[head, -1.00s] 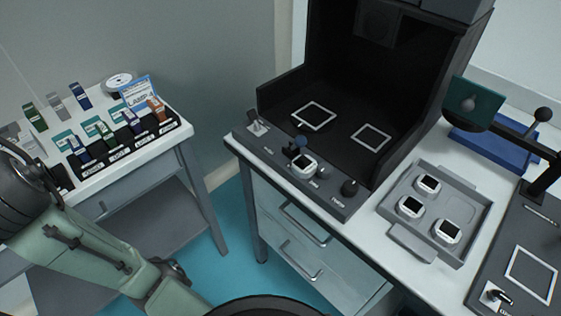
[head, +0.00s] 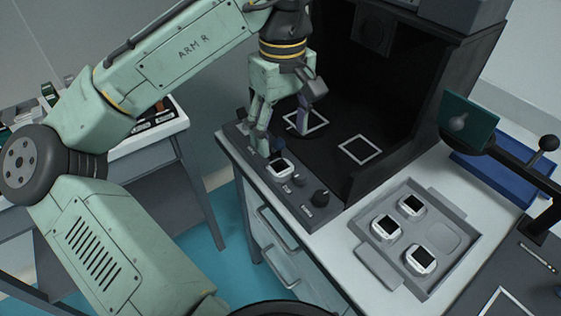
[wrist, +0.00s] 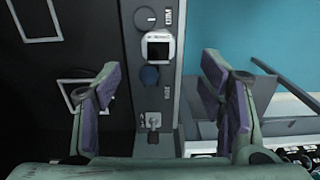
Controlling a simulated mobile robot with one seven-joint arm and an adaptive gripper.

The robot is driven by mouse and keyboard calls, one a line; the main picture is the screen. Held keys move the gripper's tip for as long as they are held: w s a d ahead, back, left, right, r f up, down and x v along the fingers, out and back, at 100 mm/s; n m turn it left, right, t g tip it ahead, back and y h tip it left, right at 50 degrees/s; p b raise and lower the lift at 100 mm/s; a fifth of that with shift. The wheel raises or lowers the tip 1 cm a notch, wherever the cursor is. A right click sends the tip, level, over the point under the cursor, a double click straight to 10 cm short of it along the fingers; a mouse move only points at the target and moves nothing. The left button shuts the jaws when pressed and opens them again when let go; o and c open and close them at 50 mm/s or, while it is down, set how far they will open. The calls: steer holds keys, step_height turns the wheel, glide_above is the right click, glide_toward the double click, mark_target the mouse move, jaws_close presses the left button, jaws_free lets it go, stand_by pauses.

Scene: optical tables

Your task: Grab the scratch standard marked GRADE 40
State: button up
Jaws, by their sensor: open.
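A white-cased piece with a dark square window (head: 281,168) sits on the black booth's front control strip. It also shows in the wrist view (wrist: 158,48), beyond my fingertips and between their lines. Three similar pieces sit in the grey tray (head: 457,213): one at the back (head: 411,205), one at the left (head: 386,228) and one at the front (head: 421,259). I cannot read a grade on any of them. My gripper (head: 281,132) is open and empty above the strip, its purple-padded fingers (wrist: 160,78) apart on either side of it.
The booth floor has two white square outlines. A green plate (head: 467,113) overhangs at the right.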

mark_target(283, 169)
step_height(283, 169, down, 9)
steer(key=shift+d+p, duration=0.15)
steer(key=shift+p, duration=0.3)
steer(key=shift+c, duration=0.3)
steer(key=c, duration=1.2)
